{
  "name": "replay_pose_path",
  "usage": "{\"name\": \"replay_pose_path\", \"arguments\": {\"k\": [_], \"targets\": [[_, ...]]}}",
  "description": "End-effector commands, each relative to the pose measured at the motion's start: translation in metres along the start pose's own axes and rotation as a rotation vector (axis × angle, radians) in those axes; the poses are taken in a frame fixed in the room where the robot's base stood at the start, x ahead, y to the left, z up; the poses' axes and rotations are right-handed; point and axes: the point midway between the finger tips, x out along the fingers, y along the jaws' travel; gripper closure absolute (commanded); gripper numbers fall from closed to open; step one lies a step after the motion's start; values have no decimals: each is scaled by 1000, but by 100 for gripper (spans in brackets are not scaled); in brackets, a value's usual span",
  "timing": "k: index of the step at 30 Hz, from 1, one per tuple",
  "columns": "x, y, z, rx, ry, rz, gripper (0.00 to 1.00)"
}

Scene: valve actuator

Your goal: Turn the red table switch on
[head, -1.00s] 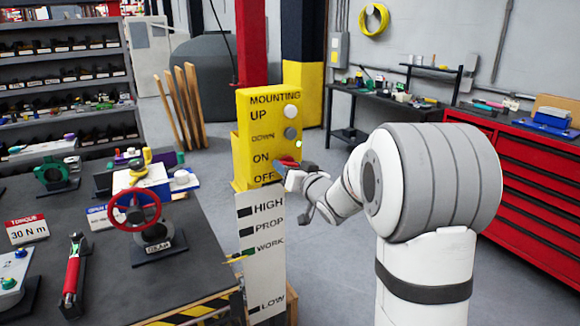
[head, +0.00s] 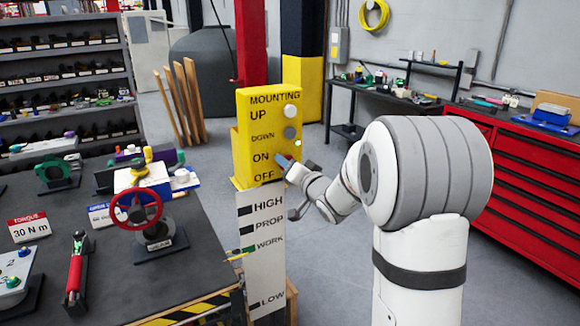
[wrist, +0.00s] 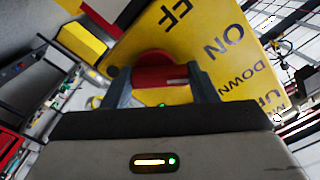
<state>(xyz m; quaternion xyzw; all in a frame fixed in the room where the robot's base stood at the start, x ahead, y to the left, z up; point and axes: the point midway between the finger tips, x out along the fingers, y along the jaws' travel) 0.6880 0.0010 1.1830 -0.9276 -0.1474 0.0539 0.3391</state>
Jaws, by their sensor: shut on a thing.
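The yellow control box (head: 243,145) stands on the white post, marked MOUNTING, UP, DOWN, ON and OFF. In the wrist view the red switch (wrist: 158,72) is on its yellow face (wrist: 190,62), beside the ON and OFF labels. My gripper (wrist: 163,84) is shut on the red switch, one grey finger at each side of it. In the head view my gripper (head: 286,163) is at the box's right side, level with ON and OFF, and hides most of the switch.
A white post (head: 262,280) marked HIGH, PROP, WORK and LOW stands below the box. The dark table (head: 105,265) with a red valve wheel (head: 136,209) is to the left. A red tool cabinet (head: 515,185) is at the right. Floor shows between.

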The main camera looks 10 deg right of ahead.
Motion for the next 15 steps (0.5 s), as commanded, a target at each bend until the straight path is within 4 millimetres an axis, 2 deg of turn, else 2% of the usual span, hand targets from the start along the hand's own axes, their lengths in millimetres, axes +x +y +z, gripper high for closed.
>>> {"name": "replay_pose_path", "arguments": {"k": [5, 6, 13, 15], "targets": [[0, 1, 1, 0, -1, 2, 70], [0, 1, 1, 0, -1, 2, 46], [0, 1, 0, -1, -1, 1, 28], [0, 0, 0, -1, -1, 1, 25]]}}
